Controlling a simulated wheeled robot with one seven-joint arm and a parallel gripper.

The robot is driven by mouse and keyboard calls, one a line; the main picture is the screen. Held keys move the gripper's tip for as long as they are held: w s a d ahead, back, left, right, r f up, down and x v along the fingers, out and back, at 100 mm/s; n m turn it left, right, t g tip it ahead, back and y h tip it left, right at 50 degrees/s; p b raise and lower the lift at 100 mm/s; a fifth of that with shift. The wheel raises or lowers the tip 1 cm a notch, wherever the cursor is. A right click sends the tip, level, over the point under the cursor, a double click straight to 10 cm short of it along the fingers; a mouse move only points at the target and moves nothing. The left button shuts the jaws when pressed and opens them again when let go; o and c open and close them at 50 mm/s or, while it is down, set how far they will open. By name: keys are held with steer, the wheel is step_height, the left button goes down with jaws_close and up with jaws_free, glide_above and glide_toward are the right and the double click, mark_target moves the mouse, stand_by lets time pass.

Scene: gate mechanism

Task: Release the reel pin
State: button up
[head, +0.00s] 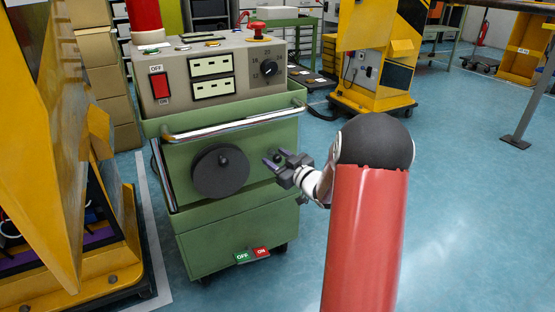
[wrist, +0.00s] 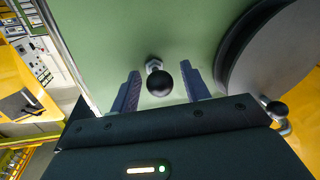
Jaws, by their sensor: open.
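The reel pin, a black ball knob on a short metal stem (wrist: 160,81), sticks out of the green cabinet face in the wrist view. My gripper (head: 271,160) is at the cabinet front, just right of the reel. In the wrist view my gripper's two fingers (wrist: 163,92) are open, one on each side of the knob, with a visible gap on both sides. The dark round reel (head: 221,171) is on the cabinet front, and its edge also shows at upper right in the wrist view (wrist: 277,52). In the head view my gripper largely hides the pin.
The green wheeled cabinet (head: 190,245) has a chrome handle bar (head: 232,124) above the reel and a control panel (head: 210,75) on top. A black knob (wrist: 277,109) stands by the reel. A yellow machine (head: 40,140) is close at left. Blue floor at right is open.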

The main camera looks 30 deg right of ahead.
mark_target(279, 162)
jaws_close()
steer(key=shift+a+b+v, duration=0.15)
steer(key=shift+b+v, duration=0.15)
steer(key=shift+v, duration=0.4)
steer(key=shift+a+b+v, duration=0.15)
steer(key=shift+b+v, duration=0.1)
steer(key=shift+v, duration=0.45)
jaws_free()
steer(key=shift+s, duration=0.15)
steer(key=shift+s+d, duration=0.1)
steer(key=v, duration=0.7)
steer(key=shift+s, duration=0.25)
